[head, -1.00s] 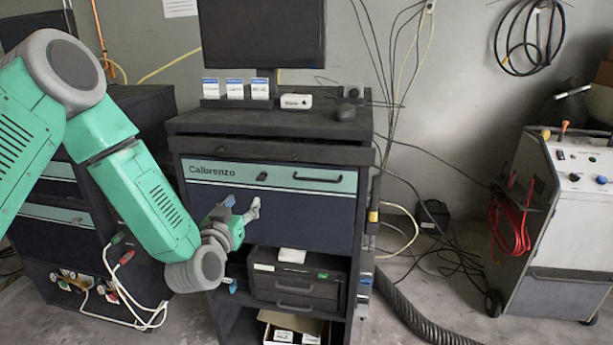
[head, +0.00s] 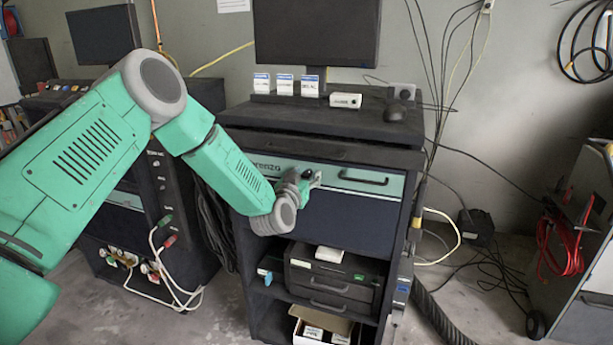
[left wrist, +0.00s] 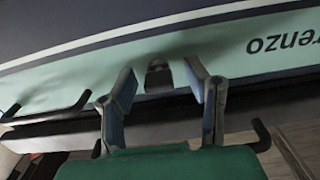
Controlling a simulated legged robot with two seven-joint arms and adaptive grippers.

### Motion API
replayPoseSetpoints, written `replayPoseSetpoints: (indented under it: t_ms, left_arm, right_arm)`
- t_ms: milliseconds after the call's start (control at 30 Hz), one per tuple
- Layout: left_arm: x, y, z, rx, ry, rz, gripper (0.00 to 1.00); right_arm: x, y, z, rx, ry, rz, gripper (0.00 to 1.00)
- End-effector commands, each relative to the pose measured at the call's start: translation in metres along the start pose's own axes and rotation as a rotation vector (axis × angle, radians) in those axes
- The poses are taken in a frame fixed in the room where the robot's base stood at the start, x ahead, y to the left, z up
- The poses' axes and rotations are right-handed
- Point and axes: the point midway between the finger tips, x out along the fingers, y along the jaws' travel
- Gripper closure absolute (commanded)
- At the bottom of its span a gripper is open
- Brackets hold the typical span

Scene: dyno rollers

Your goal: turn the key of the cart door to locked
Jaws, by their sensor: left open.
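The cart door (head: 350,220) is a dark blue panel with a mint strip on top, carrying a black bar handle (head: 363,179). My left gripper (head: 312,180) is at the mint strip, left of that handle in the head view, and covers the key there. In the left wrist view the dark key (left wrist: 158,76) stands out from the mint strip between the two open fingertips of my left gripper (left wrist: 161,73). The fingers are on either side of it, with no contact visible. The key's exact angle is hard to tell. My right gripper is not in view.
A monitor (head: 317,32), small white boxes and a dark mouse (head: 394,111) are on the cart top. A black case (head: 333,279) sits on the shelf below the door. A second cart (head: 150,215) with cables stands left, and a grey machine (head: 590,280) stands right.

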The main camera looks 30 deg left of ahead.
Motion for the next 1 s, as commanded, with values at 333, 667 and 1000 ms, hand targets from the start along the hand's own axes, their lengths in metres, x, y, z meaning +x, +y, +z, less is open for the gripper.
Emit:
replayPoseSetpoints:
  t_ms: [333, 667, 1000]
  left_arm:
    - [0.000, 0.001, -0.001, 0.001, 0.001, 0.000, 1.00]
    - [0.000, 0.000, -0.001, -0.025, 0.003, 0.000, 1.00]
    - [-0.001, -0.002, 0.001, -0.219, 0.004, -0.002, 1.00]
  right_arm:
    - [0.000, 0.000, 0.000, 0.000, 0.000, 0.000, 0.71]
    - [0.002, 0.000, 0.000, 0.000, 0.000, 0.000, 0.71]
    - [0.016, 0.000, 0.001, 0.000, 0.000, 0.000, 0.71]
